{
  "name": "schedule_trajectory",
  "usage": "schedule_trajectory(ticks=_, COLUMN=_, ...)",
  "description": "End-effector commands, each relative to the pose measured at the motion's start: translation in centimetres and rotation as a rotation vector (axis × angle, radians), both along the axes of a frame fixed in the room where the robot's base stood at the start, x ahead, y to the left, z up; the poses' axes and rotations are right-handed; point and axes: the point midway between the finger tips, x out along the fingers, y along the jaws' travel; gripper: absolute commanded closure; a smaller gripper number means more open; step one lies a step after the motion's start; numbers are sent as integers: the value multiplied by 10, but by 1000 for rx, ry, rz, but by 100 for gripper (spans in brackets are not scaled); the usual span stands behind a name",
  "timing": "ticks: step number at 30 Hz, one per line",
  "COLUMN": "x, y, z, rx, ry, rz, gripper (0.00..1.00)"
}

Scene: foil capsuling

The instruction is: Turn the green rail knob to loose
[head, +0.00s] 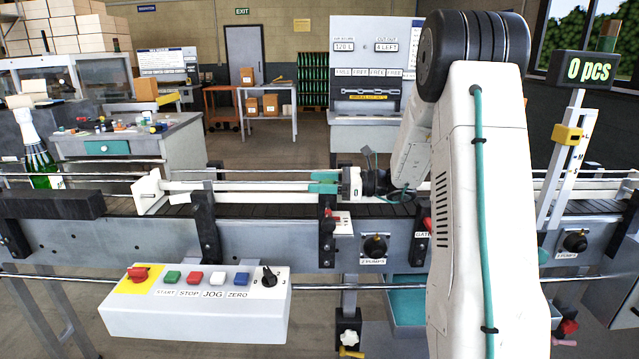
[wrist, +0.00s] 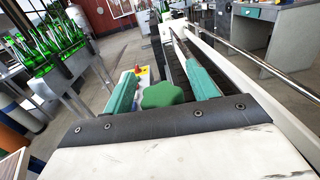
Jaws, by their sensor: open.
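The green rail knob (wrist: 162,95), a lobed knob, shows in the wrist view between the two teal fingers of my gripper (wrist: 165,73). It sits closer to the left finger, with a wider gap to the right finger. I cannot tell whether the left finger touches it. In the head view my gripper (head: 324,182) is over the conveyor, its fingers pointing left along the rails. I cannot make out the knob clearly there, nor read its setting in either view.
White guide rails (head: 235,186) run along the conveyor close to my gripper. A control box (head: 195,305) with coloured buttons hangs in front. A green bottle (head: 40,160) stands at the far left. Green bottles (wrist: 45,50) also stand at the left in the wrist view.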

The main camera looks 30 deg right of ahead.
Motion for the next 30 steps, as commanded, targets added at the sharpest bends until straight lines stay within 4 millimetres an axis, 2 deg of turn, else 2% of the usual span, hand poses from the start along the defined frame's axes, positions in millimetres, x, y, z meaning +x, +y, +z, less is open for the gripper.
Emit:
schedule_trajectory(ticks=12, x=-39, y=-51, z=0, rx=0, ry=0, rz=-3, gripper=42)
schedule_trajectory(ticks=17, x=-46, y=-58, z=0, rx=1, ry=1, rz=-1, gripper=42)
schedule_trajectory(ticks=26, x=-47, y=-59, z=0, rx=1, ry=1, rz=-1, gripper=42)
schedule_trajectory(ticks=30, x=-52, y=-69, z=2, rx=-4, ry=-3, rz=-21, gripper=42)
